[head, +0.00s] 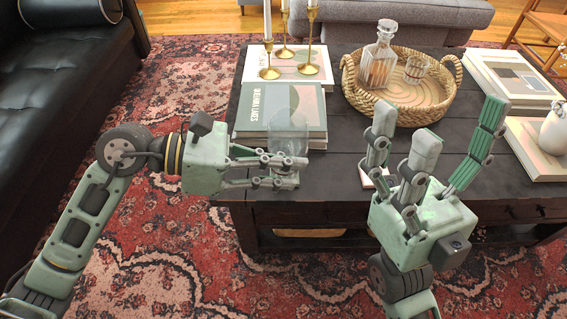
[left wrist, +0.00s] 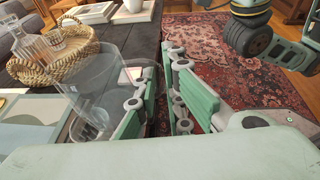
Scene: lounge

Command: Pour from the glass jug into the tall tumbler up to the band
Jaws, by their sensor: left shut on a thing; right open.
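My left gripper (head: 285,170) is shut on a clear glass vessel (head: 289,132), low on its body, beside the front of the book stack. The vessel looks upright and empty in the head view. It also shows large in the left wrist view (left wrist: 98,84), partly behind the fingers (left wrist: 155,92). I see no handle, spout or band on it, so I cannot tell whether it is the jug or the tumbler. No second vessel of that kind shows clearly. My right gripper (head: 432,140) is open and empty, fingers up, over the table's front edge.
The dark table (head: 340,135) holds a woven tray (head: 441,112) with a stoppered decanter (head: 379,58) and a small glass (head: 416,69). Books (head: 281,103), brass candlesticks (head: 268,64) and a white vase (head: 554,130) stand around it. A pale flat item (head: 368,178) is partly hidden behind my right gripper.

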